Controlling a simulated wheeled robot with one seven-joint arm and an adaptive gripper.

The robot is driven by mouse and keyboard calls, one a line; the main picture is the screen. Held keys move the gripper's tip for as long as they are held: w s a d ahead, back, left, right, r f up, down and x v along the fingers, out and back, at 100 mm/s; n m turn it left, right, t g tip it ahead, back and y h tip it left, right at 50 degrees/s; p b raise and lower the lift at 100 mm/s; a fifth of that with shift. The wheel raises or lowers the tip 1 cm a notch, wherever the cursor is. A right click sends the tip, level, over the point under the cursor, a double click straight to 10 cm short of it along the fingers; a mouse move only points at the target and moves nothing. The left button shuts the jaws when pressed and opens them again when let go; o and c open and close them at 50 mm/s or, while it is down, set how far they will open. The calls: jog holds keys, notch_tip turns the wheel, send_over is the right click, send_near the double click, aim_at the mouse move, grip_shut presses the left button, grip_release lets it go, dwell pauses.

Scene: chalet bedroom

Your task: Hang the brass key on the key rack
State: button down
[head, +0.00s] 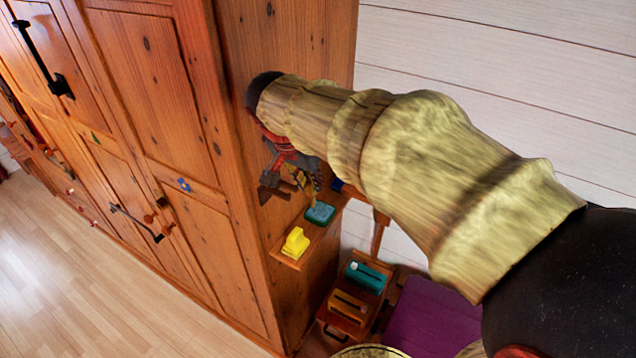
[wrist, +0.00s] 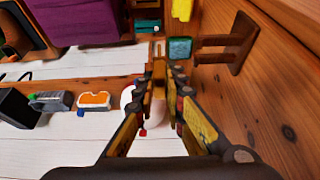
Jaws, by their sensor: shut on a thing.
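My gripper (wrist: 164,82) is shut on the brass key (wrist: 158,66), a narrow golden-brown piece between the fingertips in the wrist view. In the head view my gripper (head: 305,178) is beside the wooden cabinet's side panel, and the key is hard to tell from the fingers. The key rack is a dark wooden plate (wrist: 245,42) with two pegs on the panel, to the right of the fingertips in the wrist view. It also shows in the head view (head: 268,186), left of my gripper. The key appears apart from the pegs. My arm hides part of the panel.
Below my gripper, a small wooden shelf (head: 283,257) holds a yellow block (head: 295,243) and a teal item (head: 320,213). A wooden stand (head: 345,319) and purple furniture (head: 430,318) are lower right. In the wrist view, another ledge (wrist: 70,90) holds several small objects.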

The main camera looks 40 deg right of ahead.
jog(key=shift+w+a+f+b, duration=0.25)
jog(key=shift+w+a, duration=0.2)
jog(key=shift+w, duration=0.85)
jog(key=shift+w+a+f+b, duration=0.2)
jog(key=shift+w+a+f, duration=0.25)
jog(key=shift+w, duration=0.9)
jog(key=shift+w+a+f+b, duration=0.25)
jog(key=shift+w+a, duration=0.25)
jog(key=shift+w, duration=0.8)
jog(key=c, duration=1.8)
grip_release()
jog(key=shift+o, duration=0.2)
jog(key=v, duration=1.2)
